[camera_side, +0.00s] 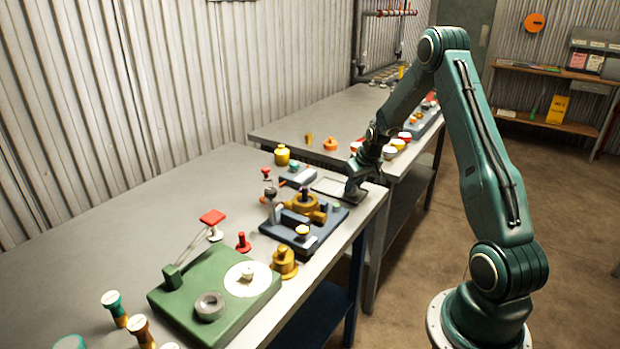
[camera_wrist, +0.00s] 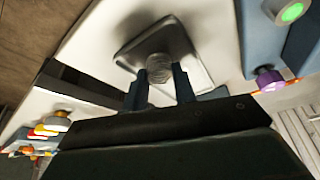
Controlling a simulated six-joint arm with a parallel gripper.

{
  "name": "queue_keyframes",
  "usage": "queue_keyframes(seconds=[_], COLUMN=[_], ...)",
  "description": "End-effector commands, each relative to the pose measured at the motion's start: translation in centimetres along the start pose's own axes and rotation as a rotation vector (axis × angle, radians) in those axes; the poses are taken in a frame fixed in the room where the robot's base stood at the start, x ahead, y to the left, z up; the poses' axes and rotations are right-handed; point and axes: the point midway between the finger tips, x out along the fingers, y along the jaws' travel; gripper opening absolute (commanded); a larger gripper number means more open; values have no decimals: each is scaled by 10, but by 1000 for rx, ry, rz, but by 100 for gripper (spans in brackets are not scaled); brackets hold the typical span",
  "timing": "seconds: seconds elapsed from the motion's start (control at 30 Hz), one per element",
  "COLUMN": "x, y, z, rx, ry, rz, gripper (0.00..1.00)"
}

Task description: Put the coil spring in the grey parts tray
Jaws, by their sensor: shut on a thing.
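The grey parts tray (camera_side: 328,186) lies on the near bench by its far right corner, and it also shows in the wrist view (camera_wrist: 187,42). My gripper (camera_side: 354,190) is low over the right part of the tray. In the wrist view, my gripper's two fingers (camera_wrist: 160,80) are shut on the coil spring (camera_wrist: 160,66), a small grey ribbed piece. The spring is within the tray's outline. I cannot tell whether it touches the tray floor. In the side view the spring is hidden by my gripper.
A blue fixture (camera_side: 318,238) with yellow and grey parts stands in front of the tray. A green base (camera_side: 190,318) with discs is nearer. A yellow knobbed part (camera_side: 282,155) stands behind. A second bench (camera_side: 290,130) with coloured pieces lies beyond a gap.

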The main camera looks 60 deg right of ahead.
Motion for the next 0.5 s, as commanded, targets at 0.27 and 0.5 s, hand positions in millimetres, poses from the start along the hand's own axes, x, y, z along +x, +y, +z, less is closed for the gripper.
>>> queue_keyframes(seconds=[0.27, 0.5], x=[3, 2], y=[0, 0], z=[1, 1], rx=[0, 0], ry=[0, 0], rz=[0, 0], gripper=[42, 49])
